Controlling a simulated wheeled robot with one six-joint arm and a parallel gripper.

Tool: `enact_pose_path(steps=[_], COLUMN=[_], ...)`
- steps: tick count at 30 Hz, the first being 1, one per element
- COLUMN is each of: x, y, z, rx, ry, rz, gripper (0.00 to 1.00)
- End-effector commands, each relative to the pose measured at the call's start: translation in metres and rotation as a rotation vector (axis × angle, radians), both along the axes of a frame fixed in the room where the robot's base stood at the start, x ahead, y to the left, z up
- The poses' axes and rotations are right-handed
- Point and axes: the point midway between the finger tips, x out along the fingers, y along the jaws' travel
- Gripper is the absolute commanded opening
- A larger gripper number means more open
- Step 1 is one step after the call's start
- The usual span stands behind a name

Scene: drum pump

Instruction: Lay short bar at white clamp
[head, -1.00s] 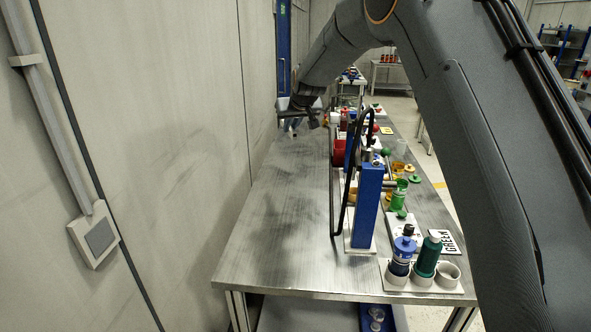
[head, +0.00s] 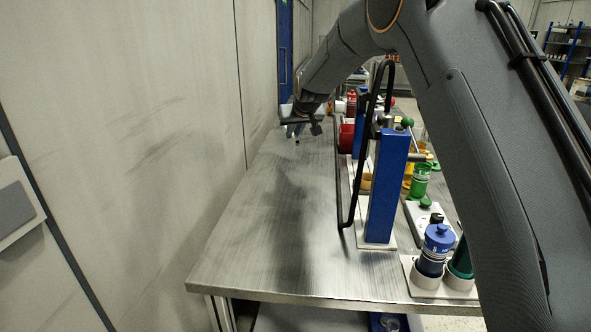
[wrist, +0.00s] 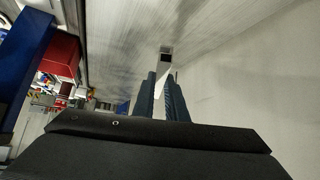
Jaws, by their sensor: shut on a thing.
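My gripper (head: 298,128) hangs over the far left part of the metal table, near the wall. In the wrist view its two dark fingers (wrist: 161,78) are close together, shut on a slim pale bar with a dark square end (wrist: 165,58). I take this to be the short bar; the fingers hide much of it. A small dark tip (head: 297,141) shows below the gripper in the head view. I cannot make out the white clamp for certain in either view.
The table's left half (head: 255,240) is bare. A blue post (head: 387,190) with a black bent frame (head: 340,180) stands to the right. Behind are a red part (head: 346,138) and a green cup (head: 420,181); a blue-capped bottle (head: 435,248) stands front right. The wall (head: 150,150) borders the left.

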Motion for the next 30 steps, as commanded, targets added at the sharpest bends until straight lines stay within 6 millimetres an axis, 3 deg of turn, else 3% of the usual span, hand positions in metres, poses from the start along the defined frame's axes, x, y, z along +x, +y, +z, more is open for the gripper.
enact_pose_path(steps=[1,3,11,18,30], x=[0.004,0.007,0.011,0.010,0.010], y=[0.000,0.000,0.000,0.000,0.000], z=[-0.015,-0.024,-0.043,-0.083,-0.123], rx=[0.000,0.000,0.000,-0.001,0.000], ry=[-0.001,-0.001,0.001,0.003,0.002], rz=[0.000,0.000,0.000,0.000,-0.001], gripper=[0.00,0.00,0.00,0.00,0.00])
